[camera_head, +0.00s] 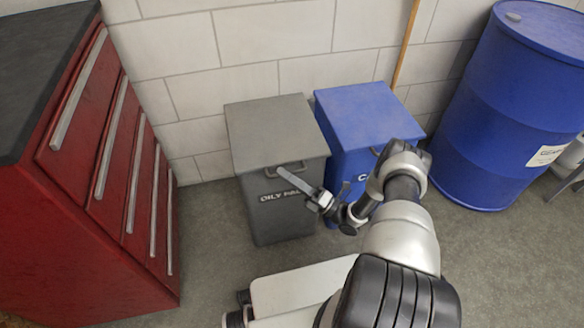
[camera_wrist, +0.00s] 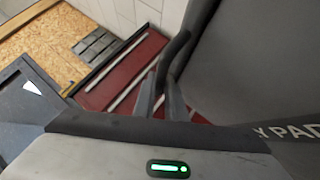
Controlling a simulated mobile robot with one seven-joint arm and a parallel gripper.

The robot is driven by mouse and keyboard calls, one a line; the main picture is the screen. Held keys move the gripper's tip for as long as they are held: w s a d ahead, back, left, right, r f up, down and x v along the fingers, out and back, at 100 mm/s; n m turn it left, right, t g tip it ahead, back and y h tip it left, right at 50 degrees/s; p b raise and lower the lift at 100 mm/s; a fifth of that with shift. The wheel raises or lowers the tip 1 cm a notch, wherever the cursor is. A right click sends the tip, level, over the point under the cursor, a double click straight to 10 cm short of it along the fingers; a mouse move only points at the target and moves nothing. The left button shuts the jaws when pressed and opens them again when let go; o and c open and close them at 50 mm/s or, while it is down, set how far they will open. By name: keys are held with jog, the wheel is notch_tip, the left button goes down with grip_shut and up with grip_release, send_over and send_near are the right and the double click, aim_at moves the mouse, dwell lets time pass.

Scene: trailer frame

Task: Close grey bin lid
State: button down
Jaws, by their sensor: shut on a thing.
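The grey bin (camera_head: 282,213) stands against the wall, with partly hidden lettering on its front. Its grey lid (camera_head: 272,130) lies flat over the top and looks down on the rim. The lid's handle (camera_head: 293,164) is at the front edge. My gripper (camera_head: 284,174) reaches the handle from the lower right. In the wrist view, my gripper's two fingers (camera_wrist: 162,98) are shut on the dark curved handle (camera_wrist: 177,52). The bin's dark front (camera_wrist: 240,70) fills the right of that view. The exact contact is small in the head view.
A blue bin (camera_head: 352,110) with a closed lid stands close on the right, partly behind my arm. A blue drum (camera_head: 505,100) is farther right. A red drawer cabinet (camera_head: 70,215) stands on the left. Some grey floor (camera_head: 205,235) is clear between cabinet and grey bin.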

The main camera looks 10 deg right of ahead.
jog(key=shift+w+f, duration=0.2)
jog(key=shift+f, duration=0.6)
jog(key=c, duration=2.1)
grip_release()
jog(key=shift+d+f, duration=0.1)
jog(key=shift+f, duration=0.05)
jog(key=shift+s, duration=0.1)
